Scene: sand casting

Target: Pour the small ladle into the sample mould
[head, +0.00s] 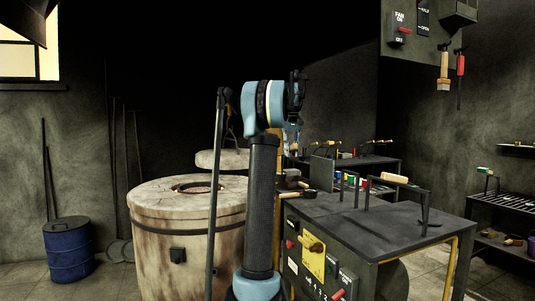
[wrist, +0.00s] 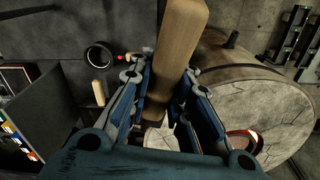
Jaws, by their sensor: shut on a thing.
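In the wrist view my gripper (wrist: 167,88) is shut on a thick wooden handle (wrist: 181,38), which runs up out of the top of the picture. I take it for the small ladle's handle; its bowl is not clearly visible. A dark round open cup (wrist: 100,57) shows left of the handle in the wrist view. I cannot tell whether it is the sample mould.
The round furnace (head: 186,234) stands left of my arm, with its lid (head: 222,159) behind. A dark bench (head: 365,219) with control panel is at right, carrying a wood-handled tool on a stand (head: 395,178). A blue drum (head: 69,250) stands far left.

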